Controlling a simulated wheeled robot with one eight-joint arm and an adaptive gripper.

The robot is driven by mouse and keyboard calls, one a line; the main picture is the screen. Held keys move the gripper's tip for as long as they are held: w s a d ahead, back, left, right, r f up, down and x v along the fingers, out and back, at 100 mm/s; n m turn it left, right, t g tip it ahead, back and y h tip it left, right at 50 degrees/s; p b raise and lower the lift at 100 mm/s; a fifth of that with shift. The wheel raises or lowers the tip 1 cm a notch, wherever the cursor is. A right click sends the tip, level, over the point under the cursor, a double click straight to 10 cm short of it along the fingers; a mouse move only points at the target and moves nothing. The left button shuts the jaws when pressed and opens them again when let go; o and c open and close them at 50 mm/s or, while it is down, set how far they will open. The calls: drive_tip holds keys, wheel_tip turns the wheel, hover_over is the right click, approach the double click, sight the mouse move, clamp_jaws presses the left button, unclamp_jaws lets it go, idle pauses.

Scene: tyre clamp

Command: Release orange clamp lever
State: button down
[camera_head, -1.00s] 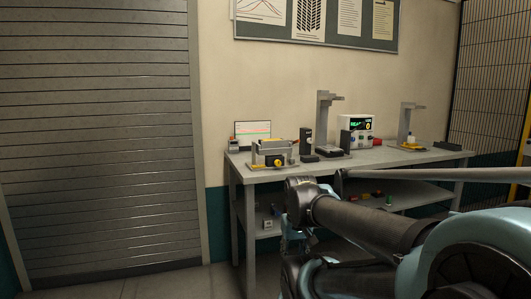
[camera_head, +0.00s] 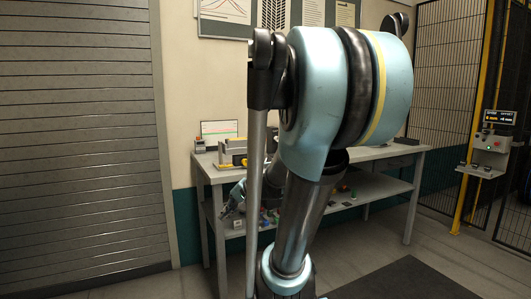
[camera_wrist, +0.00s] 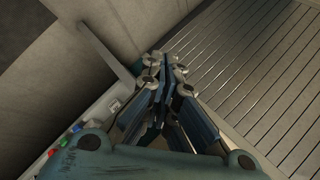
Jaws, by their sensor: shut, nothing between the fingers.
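The clamp fixture (camera_head: 232,152), grey with yellow parts, stands on the left end of the workbench (camera_head: 205,172) in the head view. My arm covers its right side, and I cannot make out the orange clamp lever. My gripper (camera_head: 226,212) is low at the bench's left end, below the table top and apart from the fixture. In the wrist view my gripper (camera_wrist: 166,62) has its fingers together, with nothing between them. The fixture does not show in the wrist view.
A bench leg (camera_wrist: 105,45) is close to the gripper in the wrist view. The lower shelf (camera_head: 290,218) holds small coloured parts. A roller shutter (camera_head: 80,140) is at left. A mesh fence (camera_head: 440,110) and a control panel (camera_head: 492,145) are at right.

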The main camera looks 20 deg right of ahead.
drive_tip(key=w+r+m+t+y, duration=0.35)
drive_tip(key=w+r+m, duration=0.25)
drive_tip(key=w, duration=0.7)
drive_tip(key=m+t+h, duration=0.5)
drive_tip(key=m+t, duration=0.8)
drive_tip(key=m, duration=0.7)
approach(263, 140)
wheel_tip(263, 140, down, 4)
drive_tip(key=s, duration=0.2)
drive_tip(key=shift+s+d+f+m+t+h, duration=0.15)
drive_tip(key=shift+d+f+m+t+h, duration=0.25)
drive_tip(key=shift+m, duration=0.4)
drive_tip(key=shift+r, duration=0.15)
drive_tip(key=x, duration=1)
